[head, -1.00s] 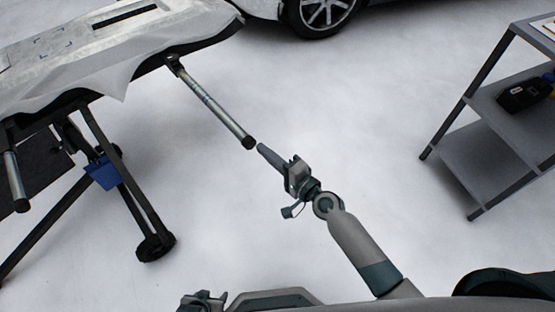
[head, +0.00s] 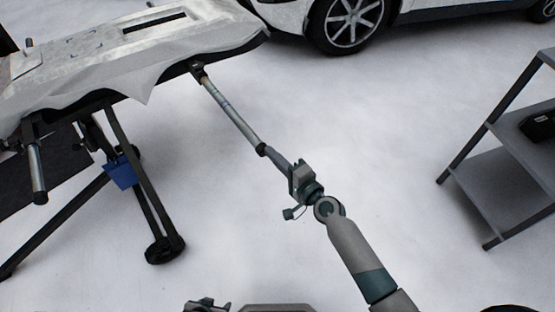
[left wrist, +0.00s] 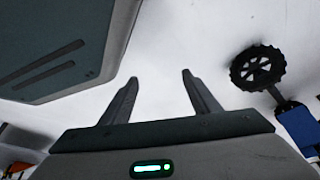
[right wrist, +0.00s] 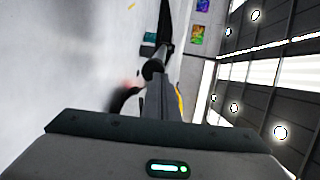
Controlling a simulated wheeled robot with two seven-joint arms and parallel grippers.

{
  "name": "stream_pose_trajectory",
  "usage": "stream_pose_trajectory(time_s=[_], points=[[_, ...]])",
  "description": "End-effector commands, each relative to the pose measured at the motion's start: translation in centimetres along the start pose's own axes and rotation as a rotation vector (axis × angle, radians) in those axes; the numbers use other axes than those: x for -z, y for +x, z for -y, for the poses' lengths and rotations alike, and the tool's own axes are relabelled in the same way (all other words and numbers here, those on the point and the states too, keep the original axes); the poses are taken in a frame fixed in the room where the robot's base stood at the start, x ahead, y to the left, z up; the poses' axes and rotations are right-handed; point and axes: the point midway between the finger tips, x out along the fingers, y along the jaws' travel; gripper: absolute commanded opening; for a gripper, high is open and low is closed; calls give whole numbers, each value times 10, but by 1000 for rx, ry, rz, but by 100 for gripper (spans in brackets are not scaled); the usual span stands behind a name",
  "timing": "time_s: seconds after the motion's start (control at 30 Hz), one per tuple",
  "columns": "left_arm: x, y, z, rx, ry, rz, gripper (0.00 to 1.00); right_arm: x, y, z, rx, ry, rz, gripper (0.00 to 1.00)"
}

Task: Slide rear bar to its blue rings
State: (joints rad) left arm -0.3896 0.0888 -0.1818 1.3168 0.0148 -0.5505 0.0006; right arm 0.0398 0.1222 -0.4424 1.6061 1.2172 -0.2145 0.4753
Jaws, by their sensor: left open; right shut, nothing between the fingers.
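A metal bar (head: 237,115) sticks out from under the wrapped table, sloping down to the right in the head view. It has bluish ring marks (head: 224,102) part-way along and a black cap (head: 262,150) on its free end. My right gripper (head: 271,154) is shut and empty, its tips at the cap, in line with the bar; they seem to touch. In the right wrist view the shut fingers (right wrist: 153,88) point at the cap (right wrist: 152,69). My left gripper (left wrist: 157,82) is open and empty over the floor; part of it (head: 207,304) shows at the head view's bottom edge.
The table (head: 85,75) is draped in white film. Another bar (head: 37,172) hangs out at its left. Its dark legs (head: 140,185) carry a blue box (head: 122,172) and a wheel (head: 165,249). A grey shelf (head: 490,185) stands right, a car (head: 420,12) behind. Floor between is clear.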

Motion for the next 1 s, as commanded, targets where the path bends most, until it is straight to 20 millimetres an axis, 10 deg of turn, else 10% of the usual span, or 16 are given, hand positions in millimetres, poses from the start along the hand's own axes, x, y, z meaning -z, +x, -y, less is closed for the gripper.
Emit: stream_pose_trajectory(time_s=[0.47, 1.0], points=[[-25, -1, 15, 14, -14, 142, 56, 4, 97, 7, 3, 0, 0, 0], [30, -67, 9, 13, -11, 126, 56, 7, 168, 13, 2, -1, 0, 0]])
